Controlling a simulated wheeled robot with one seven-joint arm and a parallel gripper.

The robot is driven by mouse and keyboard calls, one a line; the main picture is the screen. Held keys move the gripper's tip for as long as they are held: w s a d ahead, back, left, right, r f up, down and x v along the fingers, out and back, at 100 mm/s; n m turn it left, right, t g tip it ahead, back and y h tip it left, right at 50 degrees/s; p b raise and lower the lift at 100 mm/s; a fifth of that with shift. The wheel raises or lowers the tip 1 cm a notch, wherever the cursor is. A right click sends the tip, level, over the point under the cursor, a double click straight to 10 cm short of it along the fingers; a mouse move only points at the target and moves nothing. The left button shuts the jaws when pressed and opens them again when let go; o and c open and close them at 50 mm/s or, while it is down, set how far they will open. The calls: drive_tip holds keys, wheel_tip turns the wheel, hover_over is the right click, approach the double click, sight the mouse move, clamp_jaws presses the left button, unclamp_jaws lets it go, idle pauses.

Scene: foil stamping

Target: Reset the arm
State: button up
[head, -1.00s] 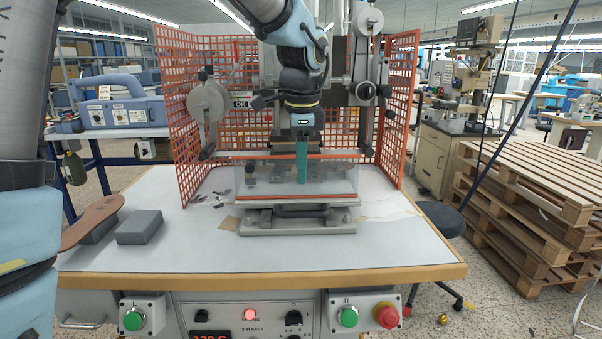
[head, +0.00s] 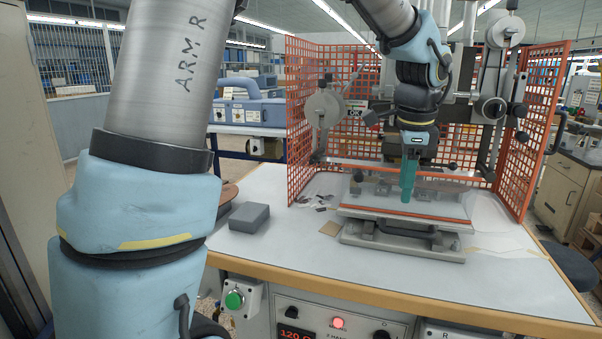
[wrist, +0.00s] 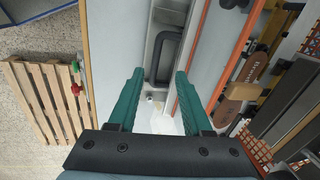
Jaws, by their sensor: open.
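My gripper (head: 408,190) hangs down over the front of the foil stamping press, in front of the machine's upper parts. In the wrist view its two teal fingers (wrist: 159,72) stand apart with nothing held between them. The press's grey base (head: 400,245) lies below, with a clear guard and orange strips above it. In the wrist view the base's dark handle (wrist: 163,58) shows beyond and between the fingertips. Whether the fingers touch the guard cannot be told.
An orange mesh guard (head: 540,125) stands around the press. A grey block (head: 249,217) lies on the white table (head: 290,255) at left. A blue case (head: 245,108) stands behind it. Wooden pallets (wrist: 42,95) show on the floor in the wrist view.

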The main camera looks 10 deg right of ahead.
drive_tip(key=w+a+f+n, duration=0.1)
drive_tip(key=a+f+n, duration=0.1)
drive_tip(key=a, duration=0.5)
drive_tip(key=w+a+f+n, duration=0.1)
drive_tip(key=a+f+n, duration=0.1)
drive_tip(key=a+n, duration=0.3)
drive_tip(key=w+a+f+n, duration=0.1)
drive_tip(key=a+f+n, duration=0.2)
drive_tip(key=a, duration=0.6)
drive_tip(key=shift+w+n, duration=0.1)
drive_tip(key=shift+n, duration=0.6)
drive_tip(key=s+a+f+n, duration=0.2)
drive_tip(key=a+n, duration=0.2)
drive_tip(key=a, duration=0.2)
drive_tip(key=s+a+f+n, duration=0.2)
drive_tip(key=s+a+n, duration=0.1)
drive_tip(key=a+n, duration=0.2)
drive_tip(key=shift+s+a+f+n+y, duration=0.25)
drive_tip(key=shift+a+f+n+y, duration=0.05)
drive_tip(key=shift+a, duration=0.85)
